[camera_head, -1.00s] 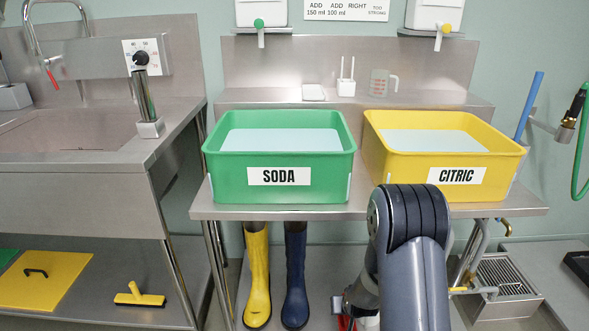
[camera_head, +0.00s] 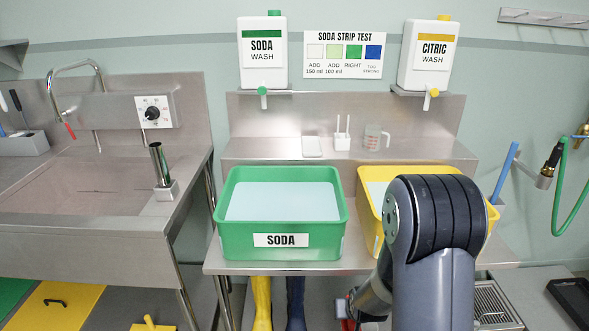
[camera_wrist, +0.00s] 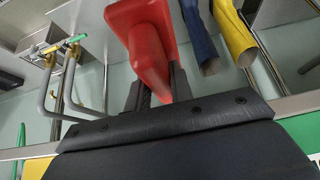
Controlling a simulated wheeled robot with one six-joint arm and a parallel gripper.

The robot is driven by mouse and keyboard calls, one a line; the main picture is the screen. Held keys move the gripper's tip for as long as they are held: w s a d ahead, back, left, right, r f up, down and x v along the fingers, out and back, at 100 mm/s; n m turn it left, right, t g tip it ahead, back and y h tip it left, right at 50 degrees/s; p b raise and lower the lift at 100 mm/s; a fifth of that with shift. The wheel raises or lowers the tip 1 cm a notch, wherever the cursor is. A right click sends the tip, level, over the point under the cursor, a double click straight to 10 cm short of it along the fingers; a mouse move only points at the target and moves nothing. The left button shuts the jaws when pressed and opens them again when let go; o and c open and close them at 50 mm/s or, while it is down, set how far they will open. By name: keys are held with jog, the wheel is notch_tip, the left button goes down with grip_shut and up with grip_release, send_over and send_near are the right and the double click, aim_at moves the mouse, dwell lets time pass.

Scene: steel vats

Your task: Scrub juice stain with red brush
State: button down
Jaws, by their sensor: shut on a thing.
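A red brush (camera_wrist: 150,45) is held between the two fingers of my gripper (camera_wrist: 158,88) in the wrist view. Its wide red body extends beyond the fingers, and I cannot make out bristles. In the head view my arm covers most of my gripper, and only a sliver of red shows low beside the arm, below table height. I cannot make out a juice stain in either view.
A green SODA tub (camera_head: 232,243) and a yellow CITRIC tub (camera_head: 366,215) stand on the steel table (camera_head: 330,266), the yellow one partly behind my arm. A sink (camera_head: 95,190) is at left.

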jog(key=r+p, duration=0.2)
jog(key=r, duration=0.1)
jog(key=s+r+p, duration=0.1)
jog(key=r+p, duration=0.1)
jog(key=r, duration=0.1)
jog(key=r+p, duration=0.2)
jog(key=r, duration=0.1)
jog(key=shift+s+r, duration=0.15)
jog(key=shift+s, duration=0.25)
jog(key=shift+d, duration=0.1)
